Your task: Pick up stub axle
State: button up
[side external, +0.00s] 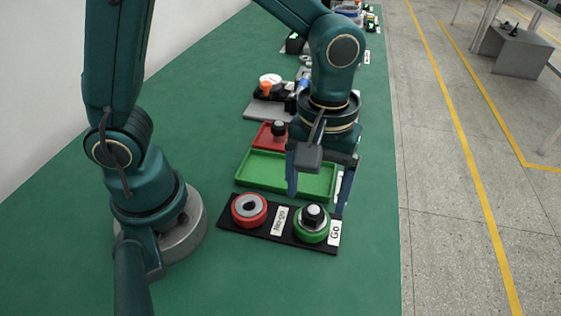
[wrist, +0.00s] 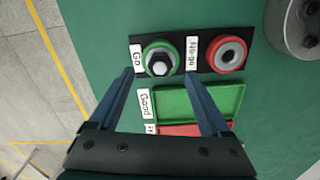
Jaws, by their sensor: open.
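In the wrist view the stub axle (wrist: 160,64) shows from above as a light hexagonal end inside the green ring (wrist: 148,52). My gripper (side external: 317,198) is open, pointing down above and slightly behind the Go gauge. In the wrist view the fingertips of my gripper (wrist: 159,76) lie on either side of the stub axle in the picture, with nothing between them in contact.
The red No-go ring (side external: 249,222) sits beside the Go ring on a black plate (side external: 270,236), empty. Behind are an empty green tray (side external: 255,170) and a red tray (side external: 262,139) with a dark part (side external: 278,128). More equipment stands farther back.

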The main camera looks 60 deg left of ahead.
aim_at(314, 209)
jog(key=shift+f, duration=1.7)
jog(key=shift+c, duration=0.3)
grip_shut()
jog(key=shift+r, duration=0.15)
